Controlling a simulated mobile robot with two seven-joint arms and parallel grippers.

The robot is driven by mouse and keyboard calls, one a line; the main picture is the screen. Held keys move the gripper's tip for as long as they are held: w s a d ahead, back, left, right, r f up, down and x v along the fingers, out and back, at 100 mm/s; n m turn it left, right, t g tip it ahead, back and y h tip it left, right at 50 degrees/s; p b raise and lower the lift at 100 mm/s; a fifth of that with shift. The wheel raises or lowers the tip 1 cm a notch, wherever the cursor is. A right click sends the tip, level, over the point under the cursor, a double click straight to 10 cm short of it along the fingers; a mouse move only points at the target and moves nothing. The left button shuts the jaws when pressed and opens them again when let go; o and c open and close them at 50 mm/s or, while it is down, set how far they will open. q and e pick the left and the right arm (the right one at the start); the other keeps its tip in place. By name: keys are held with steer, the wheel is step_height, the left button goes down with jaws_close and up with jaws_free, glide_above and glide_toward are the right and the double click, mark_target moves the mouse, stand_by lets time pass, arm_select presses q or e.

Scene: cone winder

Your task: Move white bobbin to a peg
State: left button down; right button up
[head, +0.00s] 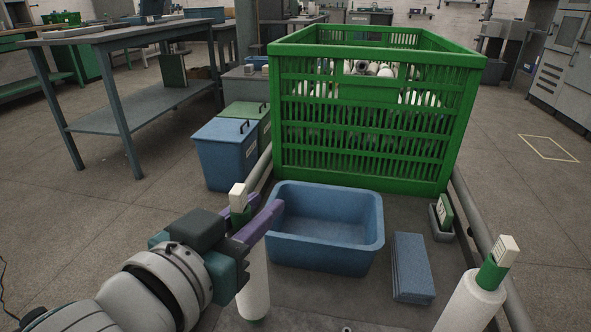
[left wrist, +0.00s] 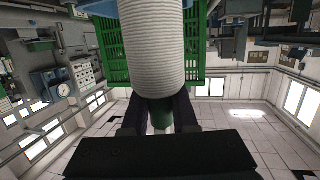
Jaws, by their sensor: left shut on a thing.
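My left gripper (head: 256,219), with purple fingers, is shut on the green upper end of a white bobbin (head: 255,288) in the head view. The bobbin stands roughly upright below the fingers, with a green lower edge. A pale block (head: 238,196) shows above the green end. In the left wrist view the wound white body (left wrist: 151,45) fills the upper middle, and the fingers close around its green end (left wrist: 160,117). A second white bobbin (head: 472,305) with a green collar and pale block on top stands at lower right. Whether a peg runs inside either bobbin is hidden. My right gripper is not in view.
A blue tub (head: 325,258) stands just right of the left gripper, with a folded blue cloth (head: 412,266) beside it. Behind is a green crate (head: 372,160) holding several bobbins. Metal rails flank them. Blue and green bins (head: 224,155) and a workbench (head: 110,36) stand at left.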

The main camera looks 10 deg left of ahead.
arm_select(q)
steer(key=shift+f+b, duration=0.7)
steer(key=shift+f, duration=0.3)
stand_by(0.5)
steer(key=c, duration=0.6)
jaws_free()
steer(key=p+v, duration=0.3)
steer(key=v, duration=0.7)
steer(key=shift+r, duration=0.1)
